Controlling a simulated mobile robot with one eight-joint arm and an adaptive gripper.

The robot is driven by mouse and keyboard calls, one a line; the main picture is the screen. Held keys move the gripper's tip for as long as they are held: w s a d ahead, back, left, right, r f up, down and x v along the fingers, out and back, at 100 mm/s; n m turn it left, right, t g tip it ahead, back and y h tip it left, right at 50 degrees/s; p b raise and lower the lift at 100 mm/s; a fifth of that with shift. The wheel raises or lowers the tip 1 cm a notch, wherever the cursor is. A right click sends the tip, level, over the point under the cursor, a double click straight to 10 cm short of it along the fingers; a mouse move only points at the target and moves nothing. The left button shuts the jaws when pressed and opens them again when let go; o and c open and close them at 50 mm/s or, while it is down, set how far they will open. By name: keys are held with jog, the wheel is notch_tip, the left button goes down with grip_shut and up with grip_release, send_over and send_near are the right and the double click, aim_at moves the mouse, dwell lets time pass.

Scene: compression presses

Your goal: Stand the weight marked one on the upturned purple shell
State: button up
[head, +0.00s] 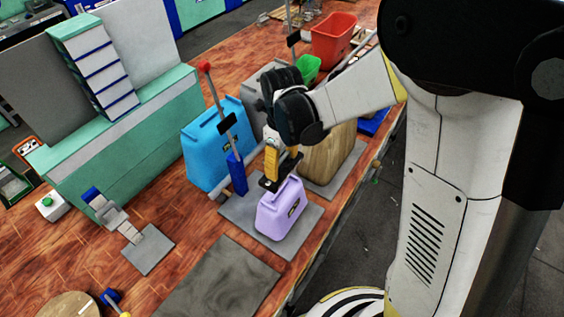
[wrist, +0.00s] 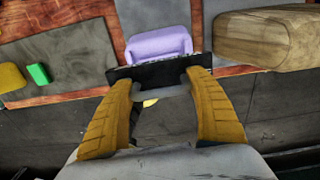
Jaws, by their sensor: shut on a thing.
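The purple shell (head: 268,222) stands on a grey plate, with a dark label on its side; it also shows at the top of the wrist view (wrist: 158,44). My gripper (head: 281,172) has yellow fingers and is just above the shell's top. In the wrist view, my gripper (wrist: 161,78) is shut on a dark bar-like block (wrist: 150,72) that reaches past the left finger. I cannot read a mark on this block, nor tell whether it touches the shell. The shell's top is partly hidden by the block and fingers.
A blue press lever (head: 238,175) with a red knob stands close left of the shell. A blue container (head: 203,150) and a wooden one (head: 335,157) stand behind. A bare grey plate (head: 222,285) lies in front. The bench edge runs along the right.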

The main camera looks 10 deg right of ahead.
jog(key=shift+f, duration=0.1)
jog(key=f+b, duration=0.1)
jog(key=b, duration=0.3)
jog(key=shift+f, duration=0.4)
jog(key=shift+f+b, duration=2.2)
jog(key=shift+f, duration=0.95)
jog(key=shift+f+b, duration=0.6)
jog(key=shift+f, duration=0.15)
jog(key=o, duration=1.5)
notch_tip(320, 180, up, 12)
jog(key=shift+r, duration=0.1)
jog(key=shift+s, duration=0.1)
